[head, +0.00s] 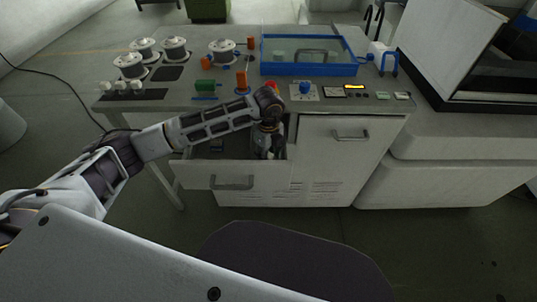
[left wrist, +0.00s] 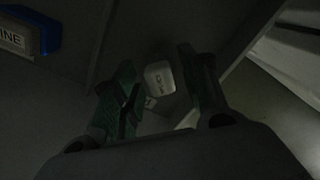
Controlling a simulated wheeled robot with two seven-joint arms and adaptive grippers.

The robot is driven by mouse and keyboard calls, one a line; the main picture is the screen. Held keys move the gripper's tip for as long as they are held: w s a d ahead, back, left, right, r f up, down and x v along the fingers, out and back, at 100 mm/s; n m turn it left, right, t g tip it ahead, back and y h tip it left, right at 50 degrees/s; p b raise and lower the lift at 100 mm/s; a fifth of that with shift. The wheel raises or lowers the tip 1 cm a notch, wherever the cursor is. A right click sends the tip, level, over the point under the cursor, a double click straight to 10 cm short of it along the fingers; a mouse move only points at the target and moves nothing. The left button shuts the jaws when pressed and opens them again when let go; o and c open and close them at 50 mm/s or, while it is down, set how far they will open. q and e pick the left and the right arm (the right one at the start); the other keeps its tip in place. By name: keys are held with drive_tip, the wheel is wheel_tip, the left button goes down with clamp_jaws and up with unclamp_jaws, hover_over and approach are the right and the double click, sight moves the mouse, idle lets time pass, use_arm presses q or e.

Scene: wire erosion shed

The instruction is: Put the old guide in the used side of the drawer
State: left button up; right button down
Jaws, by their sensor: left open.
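The drawer (head: 200,172) of the white cabinet is pulled out. My left gripper (head: 266,153) points down into its right part. In the left wrist view its two dark green fingers (left wrist: 163,92) are spread apart. A small pale rounded block (left wrist: 160,77) with faint marks shows between and beyond the fingers, low in the drawer. It looks like the old guide, and I see no finger closed on it. A smaller pale patch (left wrist: 150,102) beside it is partly hidden by the left finger. The words marking the drawer's sides are not readable. My right gripper is not in view.
A blue piece with a label ending in "INE" (left wrist: 17,36) shows in the wrist view. On the worktop stand wire spools (head: 175,48), orange and green blocks (head: 205,88), a blue-rimmed tank (head: 264,58) and control knobs. A closed cabinet door (head: 350,155) is right of the drawer.

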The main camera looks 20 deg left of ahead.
use_arm(q)
wheel_tip(320, 180, up, 12)
idle(0.7)
drive_tip(key=shift+s, duration=0.15)
idle(0.5)
